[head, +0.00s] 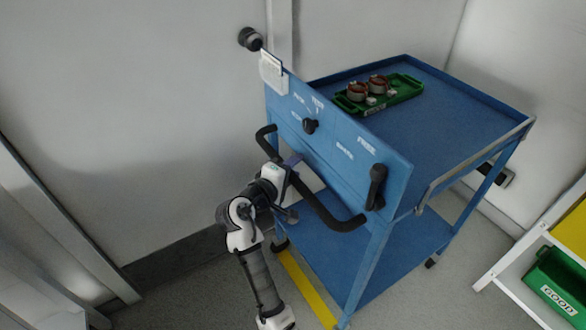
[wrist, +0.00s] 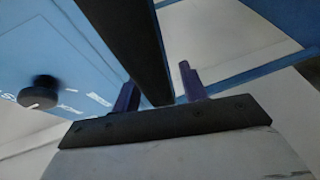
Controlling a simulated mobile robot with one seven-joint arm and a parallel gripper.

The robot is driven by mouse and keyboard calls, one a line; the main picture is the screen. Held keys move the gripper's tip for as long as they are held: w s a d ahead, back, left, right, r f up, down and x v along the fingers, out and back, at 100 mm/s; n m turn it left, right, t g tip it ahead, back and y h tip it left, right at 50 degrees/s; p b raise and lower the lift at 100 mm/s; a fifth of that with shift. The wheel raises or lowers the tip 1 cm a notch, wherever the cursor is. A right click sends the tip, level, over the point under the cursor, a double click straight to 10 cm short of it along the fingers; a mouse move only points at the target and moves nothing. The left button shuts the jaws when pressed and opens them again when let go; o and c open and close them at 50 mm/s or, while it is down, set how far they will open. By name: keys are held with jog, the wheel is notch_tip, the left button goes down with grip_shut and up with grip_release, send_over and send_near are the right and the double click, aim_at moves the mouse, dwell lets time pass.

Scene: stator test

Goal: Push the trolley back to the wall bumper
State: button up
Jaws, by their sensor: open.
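The blue trolley (head: 430,90) stands near the right-hand wall, with an upright panel (head: 340,140) on its near side. A black handle bar (head: 325,207) sticks out from that panel. My gripper (head: 291,164) is at the handle's middle. In the wrist view the black bar (wrist: 133,35) runs between the two purple fingers of my gripper (wrist: 158,92), which are open around it. I cannot tell if they touch it. A dark block (head: 507,176) on the right wall, partly behind the trolley, may be the bumper. A round black stub (head: 250,39) is on the back wall.
A green tray (head: 407,88) with two copper-coloured rings stands on the trolley top. The panel has a black knob (head: 310,126) and a lever (head: 377,187). A white rack with a green "GOOD" bin (head: 557,285) stands at right. A yellow floor stripe (head: 306,290) passes beneath.

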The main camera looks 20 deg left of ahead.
grip_shut()
